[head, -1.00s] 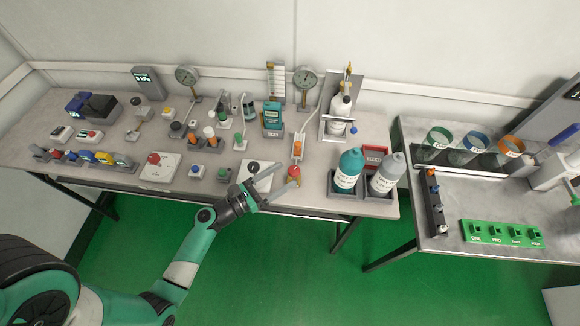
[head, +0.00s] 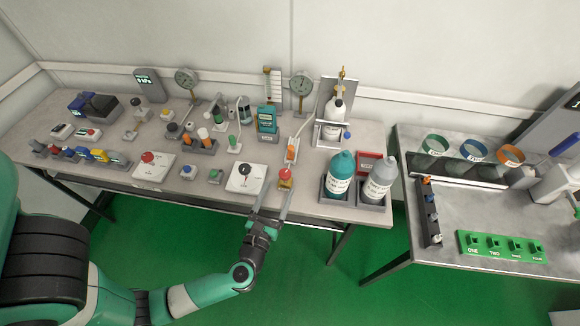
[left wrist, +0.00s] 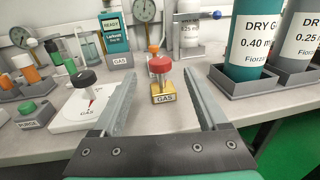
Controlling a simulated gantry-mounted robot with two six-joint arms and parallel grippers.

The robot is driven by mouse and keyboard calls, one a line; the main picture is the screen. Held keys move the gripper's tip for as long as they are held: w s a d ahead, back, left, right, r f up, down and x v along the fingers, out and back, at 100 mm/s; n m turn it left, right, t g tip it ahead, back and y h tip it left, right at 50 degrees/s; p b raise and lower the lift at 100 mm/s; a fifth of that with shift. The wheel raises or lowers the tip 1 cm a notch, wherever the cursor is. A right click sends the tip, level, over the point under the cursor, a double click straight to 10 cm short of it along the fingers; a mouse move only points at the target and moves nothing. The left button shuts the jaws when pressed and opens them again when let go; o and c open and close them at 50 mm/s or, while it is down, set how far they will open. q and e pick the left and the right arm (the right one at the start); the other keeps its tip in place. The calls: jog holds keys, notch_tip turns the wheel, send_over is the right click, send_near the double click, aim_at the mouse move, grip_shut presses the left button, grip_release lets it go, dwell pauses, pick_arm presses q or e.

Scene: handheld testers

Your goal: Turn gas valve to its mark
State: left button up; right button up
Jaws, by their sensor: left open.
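The gas valve (head: 285,177) is a red knob on a small yellow block at the front edge of the long bench. In the left wrist view the valve (left wrist: 162,82) shows upright, with a GAS label on its front. My left gripper (head: 275,200) is open and empty in front of the bench edge, its fingers pointing toward the valve. In the left wrist view the knob appears between the two fingers, beyond their tips or near them; contact cannot be told. No mark on the valve is readable. My right gripper is out of view.
A white plate with a black knob (head: 246,178) sits just left of the valve. A teal bottle (head: 341,172) and a grey bottle (head: 381,178) stand in trays to the right. An orange-topped fitting (head: 291,148) is behind the valve. The green floor in front is clear.

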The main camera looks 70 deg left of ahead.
pick_arm(q)
jog(key=b+x, duration=0.1)
jog(key=x, duration=0.9)
jog(key=shift+w+a, duration=0.15)
jog(key=shift+a, duration=0.05)
grip_shut()
